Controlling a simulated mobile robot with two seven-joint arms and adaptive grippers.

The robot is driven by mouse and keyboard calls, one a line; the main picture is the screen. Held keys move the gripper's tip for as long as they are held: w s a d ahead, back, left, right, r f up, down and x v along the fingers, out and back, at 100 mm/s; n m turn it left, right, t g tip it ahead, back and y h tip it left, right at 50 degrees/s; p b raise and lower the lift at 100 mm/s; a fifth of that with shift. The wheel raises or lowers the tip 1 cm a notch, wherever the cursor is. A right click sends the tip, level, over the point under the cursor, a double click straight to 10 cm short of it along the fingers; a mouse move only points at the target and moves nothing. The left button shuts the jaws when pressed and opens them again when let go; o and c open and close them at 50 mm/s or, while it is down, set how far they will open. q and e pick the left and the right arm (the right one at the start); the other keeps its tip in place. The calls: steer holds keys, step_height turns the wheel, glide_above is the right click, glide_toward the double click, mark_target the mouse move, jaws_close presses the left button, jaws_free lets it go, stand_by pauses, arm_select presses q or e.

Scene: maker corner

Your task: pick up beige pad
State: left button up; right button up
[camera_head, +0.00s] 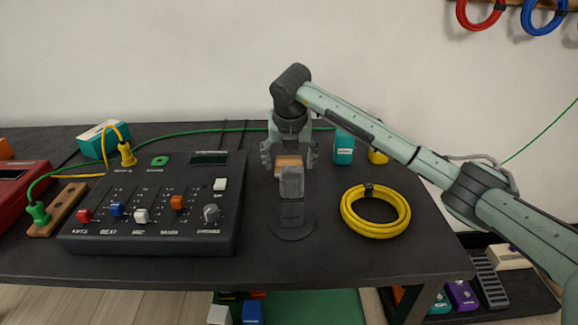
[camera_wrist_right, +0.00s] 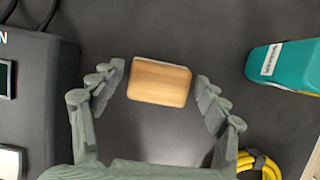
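The beige pad (camera_wrist_right: 159,82) is a small wood-toned block with a pale edge, lying on the dark tabletop. It also shows in the head view (camera_head: 288,161), partly hidden by a grey upright thing in front of it. My right gripper (camera_head: 289,158) is over the pad, pointing down. In the right wrist view its fingers (camera_wrist_right: 162,84) are open on either side of the pad, with a small gap on each side. My left gripper is not in view.
A black control box (camera_head: 150,205) stands to the left. A grey upright thing on a round base (camera_head: 292,228) is just in front of the pad. A teal box (camera_head: 344,150) and a yellow cable coil (camera_head: 347,217) are to the right. Green cable runs behind.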

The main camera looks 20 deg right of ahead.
mark_target(289, 159)
steer(key=c, duration=0.8)
steer(key=shift+c, duration=0.2)
steer(key=shift+r, duration=0.1)
steer(key=shift+r, duration=0.2)
step_height(289, 159, up, 4)
steer(key=shift+f+b, duration=0.15)
steer(key=shift+b, duration=0.2)
steer(key=w+a+r, duration=0.1)
steer(key=a+r, duration=0.1)
steer(key=a, duration=0.1)
steer(key=w+a+r, duration=0.2)
steer(key=a, duration=0.1)
steer(key=w+a+r+b, duration=0.1)
steer(key=w+a+r, duration=0.1)
steer(key=a, duration=0.1)
steer(key=shift+w+a+r, duration=0.15)
steer(key=shift+w+a, duration=0.1)
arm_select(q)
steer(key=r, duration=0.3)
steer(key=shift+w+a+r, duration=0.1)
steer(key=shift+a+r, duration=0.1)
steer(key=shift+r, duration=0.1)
arm_select(e)
steer(key=shift+w+a+r, duration=0.2)
steer(key=shift+a, duration=0.1)
